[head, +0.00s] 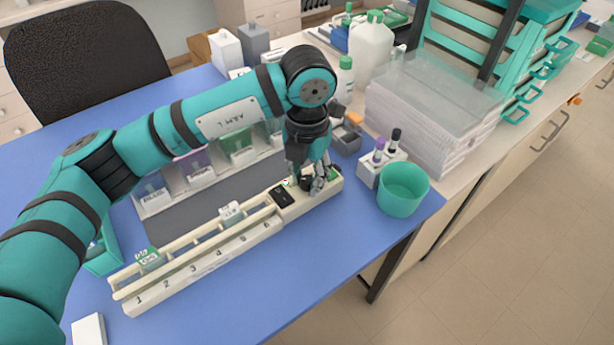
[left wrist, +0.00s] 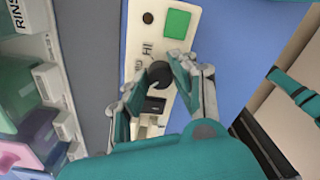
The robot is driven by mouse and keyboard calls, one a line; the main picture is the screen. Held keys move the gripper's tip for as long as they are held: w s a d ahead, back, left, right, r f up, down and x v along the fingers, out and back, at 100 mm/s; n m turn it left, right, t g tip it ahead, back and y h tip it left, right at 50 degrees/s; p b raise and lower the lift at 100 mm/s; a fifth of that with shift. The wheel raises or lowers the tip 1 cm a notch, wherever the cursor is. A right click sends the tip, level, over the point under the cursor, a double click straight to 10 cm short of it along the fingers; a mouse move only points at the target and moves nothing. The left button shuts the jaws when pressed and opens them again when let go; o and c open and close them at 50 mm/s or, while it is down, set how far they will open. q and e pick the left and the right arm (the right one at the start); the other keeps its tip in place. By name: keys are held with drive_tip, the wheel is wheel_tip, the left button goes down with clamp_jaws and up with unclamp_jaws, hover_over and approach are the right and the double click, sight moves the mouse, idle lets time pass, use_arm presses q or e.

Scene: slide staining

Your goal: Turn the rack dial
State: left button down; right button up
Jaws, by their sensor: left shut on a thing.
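The long cream slide rack (head: 200,265) lies on the blue table, with numbered positions along its front edge. Its right end is a control panel with a black dial, seen in the left wrist view (left wrist: 159,74), a green square (left wrist: 176,23) and a black display (head: 281,196). My left gripper (head: 314,185) points down over this panel. In the left wrist view its fingers (left wrist: 155,85) are on either side of the black dial, shut on it. The dial is partly hidden by the gripper in the head view. My right gripper is not in view.
A teal cup (head: 403,190) and a small white rack with capped vials (head: 382,165) stand right of the panel. Stacked clear trays (head: 435,110) are behind them. Staining containers (head: 195,165) stand behind the rack.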

sight(308, 179)
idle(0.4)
use_arm(q)
drive_tip(key=c, duration=1.3)
unclamp_jaws()
drive_tip(key=shift+c, duration=0.2)
drive_tip(key=shift+r, duration=0.1)
wheel_tip(308, 179, up, 12)
